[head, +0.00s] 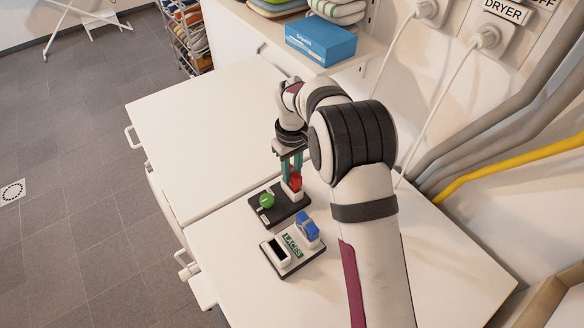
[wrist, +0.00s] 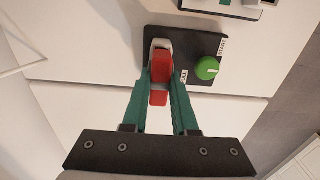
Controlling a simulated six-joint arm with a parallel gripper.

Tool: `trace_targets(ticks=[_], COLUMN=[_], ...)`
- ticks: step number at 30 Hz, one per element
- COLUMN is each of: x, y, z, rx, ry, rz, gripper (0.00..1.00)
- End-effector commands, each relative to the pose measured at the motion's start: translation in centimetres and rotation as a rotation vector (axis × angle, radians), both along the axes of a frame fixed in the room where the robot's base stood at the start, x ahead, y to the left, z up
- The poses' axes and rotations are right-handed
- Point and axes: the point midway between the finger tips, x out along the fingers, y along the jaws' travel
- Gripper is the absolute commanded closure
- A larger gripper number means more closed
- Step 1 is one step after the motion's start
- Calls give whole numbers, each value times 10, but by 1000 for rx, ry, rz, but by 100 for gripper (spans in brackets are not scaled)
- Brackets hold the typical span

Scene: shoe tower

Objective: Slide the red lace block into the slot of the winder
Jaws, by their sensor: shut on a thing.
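The red lace block (head: 295,181) is between the teal fingers of my gripper (head: 291,176), which is shut on it. In the wrist view the red block (wrist: 160,68) shows between and beyond the fingertips (wrist: 161,82). The winder is a dark plate (head: 279,211) with a green button (head: 267,201) and a whitish holder (wrist: 161,44). The block is at this holder, its far end overlapping it in the wrist view. The slot is hidden by the block, and I cannot tell how deep the block sits.
A light plate (head: 293,262) marked LACES, with a blue block (head: 307,229) and a dark opening (head: 277,252), stands in front of the winder. A blue box (head: 320,42) sits on the back shelf. The white top (head: 205,130) at the left is clear.

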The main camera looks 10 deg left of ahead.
Motion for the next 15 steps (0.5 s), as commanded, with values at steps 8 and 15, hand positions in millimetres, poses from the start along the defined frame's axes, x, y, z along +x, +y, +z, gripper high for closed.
trace_targets(ticks=[8, 15], x=[0, 0], y=[0, 0], z=[-7, -13], rx=[1, 0], ry=[1, 0], rz=[-1, -1], gripper=[100, 100])
